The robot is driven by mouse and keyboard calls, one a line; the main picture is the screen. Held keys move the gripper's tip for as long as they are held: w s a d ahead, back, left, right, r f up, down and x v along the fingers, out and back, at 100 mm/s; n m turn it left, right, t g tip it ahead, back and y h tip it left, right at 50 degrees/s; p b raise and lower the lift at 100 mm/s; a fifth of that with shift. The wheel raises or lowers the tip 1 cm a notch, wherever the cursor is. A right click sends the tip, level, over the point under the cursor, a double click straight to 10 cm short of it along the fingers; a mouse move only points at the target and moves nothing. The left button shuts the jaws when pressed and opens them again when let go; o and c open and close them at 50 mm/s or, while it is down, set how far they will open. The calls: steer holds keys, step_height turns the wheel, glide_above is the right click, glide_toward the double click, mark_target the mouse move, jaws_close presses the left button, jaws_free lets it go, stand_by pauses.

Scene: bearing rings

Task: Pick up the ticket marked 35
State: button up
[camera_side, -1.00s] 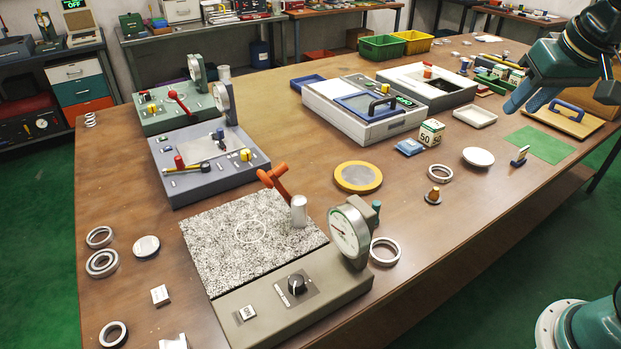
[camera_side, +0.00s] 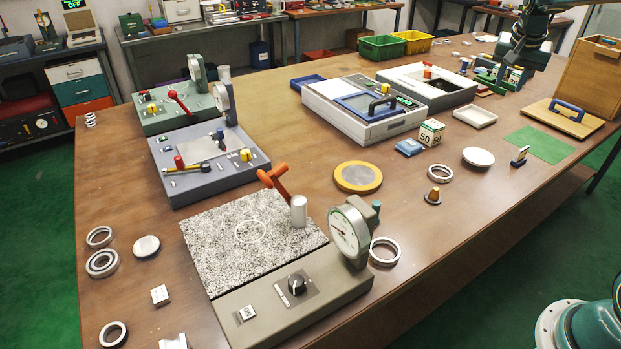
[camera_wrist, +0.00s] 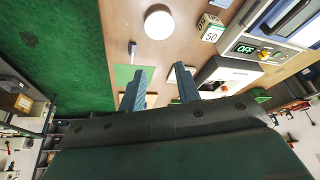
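No number 35 can be read in either view. Small pale tickets or cards stand around a green holder (camera_side: 484,77) at the far right of the bench, too small to read and partly hidden by my arm. My gripper (camera_wrist: 160,82) shows in the wrist view with its two blue-grey fingers apart and nothing between them. In the side view it is at the upper right, over or near the green holder; its fingertips are hard to make out there.
A white cube marked 50 (camera_side: 431,132) stands beside a blue pad (camera_side: 409,147). A wooden box (camera_side: 592,70) and a board with a blue handle (camera_side: 562,118) are at the right. A white tray (camera_side: 475,117), white disc (camera_side: 478,157) and green mat (camera_side: 541,144) lie nearby.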

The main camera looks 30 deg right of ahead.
steer(key=d+f+m+g, duration=0.1)
steer(key=d+f+m, duration=0.2)
steer(key=d+f, duration=0.55)
steer(key=m+g, duration=0.1)
steer(key=m, duration=0.1)
glide_toward(524, 149)
steer(key=shift+w+x, duration=0.15)
steer(key=shift+x, duration=0.9)
steer(key=shift+w+x, duration=0.15)
steer(key=shift+x, duration=0.95)
steer(key=shift+d, duration=0.1)
steer(key=shift+h, duration=0.3)
steer(key=shift+x, duration=2.5)
steer(key=shift+s, duration=0.2)
jaws_close()
